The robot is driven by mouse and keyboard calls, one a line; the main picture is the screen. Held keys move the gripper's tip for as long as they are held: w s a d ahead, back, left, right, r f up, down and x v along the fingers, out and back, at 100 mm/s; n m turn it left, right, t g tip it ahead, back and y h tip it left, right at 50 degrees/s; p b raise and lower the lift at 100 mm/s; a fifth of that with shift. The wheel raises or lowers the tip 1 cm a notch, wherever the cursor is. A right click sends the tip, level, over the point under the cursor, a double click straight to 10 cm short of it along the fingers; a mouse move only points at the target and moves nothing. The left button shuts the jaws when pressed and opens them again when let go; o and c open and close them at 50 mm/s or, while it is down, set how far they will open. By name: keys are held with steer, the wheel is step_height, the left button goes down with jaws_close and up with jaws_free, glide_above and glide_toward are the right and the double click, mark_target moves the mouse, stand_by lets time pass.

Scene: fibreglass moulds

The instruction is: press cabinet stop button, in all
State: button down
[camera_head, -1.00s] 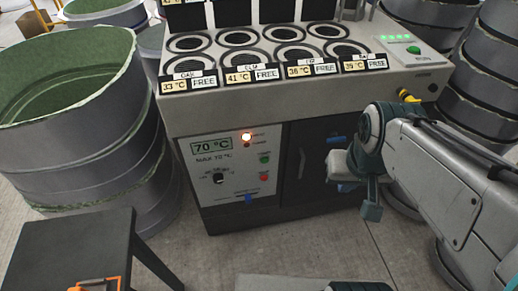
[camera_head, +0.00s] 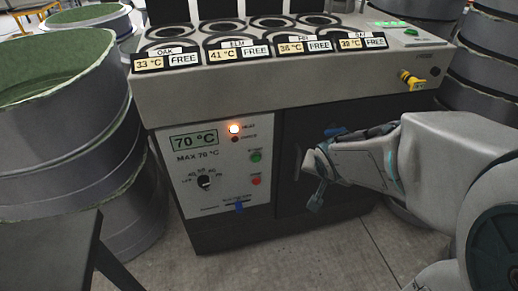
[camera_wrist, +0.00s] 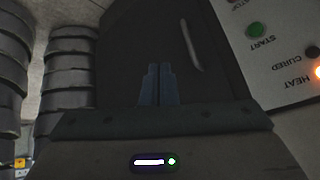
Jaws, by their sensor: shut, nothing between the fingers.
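The cabinet (camera_head: 300,95) has a white control panel (camera_head: 225,205) on its front left. The red stop button (camera_head: 256,181) is at the panel's right side, below the green start button (camera_head: 256,156). In the wrist view the start button (camera_wrist: 255,29) is at upper right, and the stop button is mostly cut off at the top edge. My gripper (camera_head: 313,182) is right of the stop button, in front of the dark door, apart from the buttons. Its fingers (camera_wrist: 160,70) are shut together and empty in the wrist view.
The panel has a 70 °C display (camera_head: 194,140), a lit orange heat lamp (camera_head: 235,129) and a dial (camera_head: 204,181). A door handle (camera_wrist: 191,45) is beside my fingers. A dark table (camera_head: 45,245) is at lower left. Large drums (camera_head: 75,120) stand left of the cabinet.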

mark_target(256, 182)
steer(key=w+a+f+m+y+b, duration=0.1)
steer(key=a+f+b, duration=0.3)
steer(key=f, duration=0.4)
steer(key=w+a+f+m+y+b, duration=0.1)
steer(key=w+a+f+y+b, duration=0.2)
steer(key=f+b, duration=0.3)
steer(key=w+a+f+m+y+b, duration=0.1)
steer(key=a+f+b, duration=0.4)
steer(key=f, duration=0.5)
steer(key=shift+w+a+f+t+y, duration=0.4)
steer(key=shift+w+a+y, duration=0.15)
steer(key=shift+y, duration=0.55)
steer(key=w+a, duration=0.2)
steer(key=w, duration=0.6)
steer(key=shift+w+a, duration=0.2)
steer(key=shift+r, duration=0.15)
